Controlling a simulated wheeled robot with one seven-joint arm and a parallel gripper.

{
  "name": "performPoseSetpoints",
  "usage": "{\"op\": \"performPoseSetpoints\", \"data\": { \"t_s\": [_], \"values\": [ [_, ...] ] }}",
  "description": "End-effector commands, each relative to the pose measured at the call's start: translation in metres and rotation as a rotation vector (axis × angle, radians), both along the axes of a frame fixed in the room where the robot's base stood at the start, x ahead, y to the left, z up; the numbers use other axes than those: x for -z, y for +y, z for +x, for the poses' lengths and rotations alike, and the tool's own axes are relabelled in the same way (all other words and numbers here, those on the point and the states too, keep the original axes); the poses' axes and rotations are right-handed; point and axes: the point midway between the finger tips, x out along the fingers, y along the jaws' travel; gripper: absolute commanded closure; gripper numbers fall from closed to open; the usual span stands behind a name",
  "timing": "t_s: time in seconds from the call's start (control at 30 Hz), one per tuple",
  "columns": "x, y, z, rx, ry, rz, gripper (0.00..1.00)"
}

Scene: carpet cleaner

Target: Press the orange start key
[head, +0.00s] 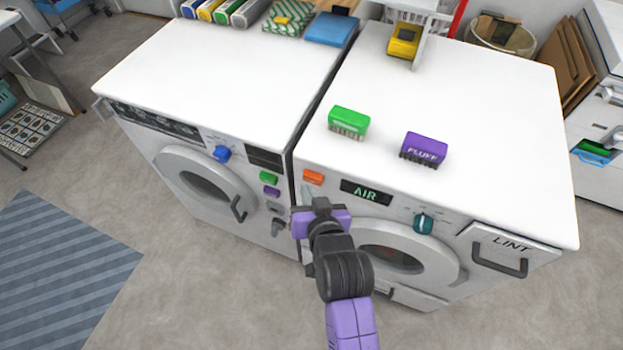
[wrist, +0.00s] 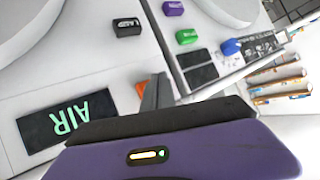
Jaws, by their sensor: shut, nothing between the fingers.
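The orange start key (head: 313,177) is on the front panel of the right-hand machine, left of the lit AIR display (head: 366,192). In the wrist view the orange key (wrist: 142,89) is partly covered by my grey fingers, and the display (wrist: 66,121) appears upside down. My gripper (head: 307,192) is shut and empty, with its tips just below the key in the head view. In the wrist view the fingertips (wrist: 158,78) overlap the key's edge. I cannot tell whether they touch it.
A black key (wrist: 126,27) is near the fingers. The left machine has a green key (head: 269,178), a purple key (head: 271,192) and a blue knob (head: 222,153). A teal knob (head: 423,223) is on the right.

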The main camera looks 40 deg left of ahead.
Motion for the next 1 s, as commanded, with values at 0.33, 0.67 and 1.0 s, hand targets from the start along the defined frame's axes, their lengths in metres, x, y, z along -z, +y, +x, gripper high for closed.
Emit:
{"op": "performPoseSetpoints", "data": {
  "t_s": [0.33,0.67,1.0],
  "values": [
    [0.0,0.0006,0.0033,0.0,-0.001,-0.001,1.0],
    [0.0003,0.0009,0.0053,0.0,-0.001,-0.001,1.0],
    [0.0005,0.0019,0.0088,0.0,0.0,-0.002,1.0]
  ]
}}
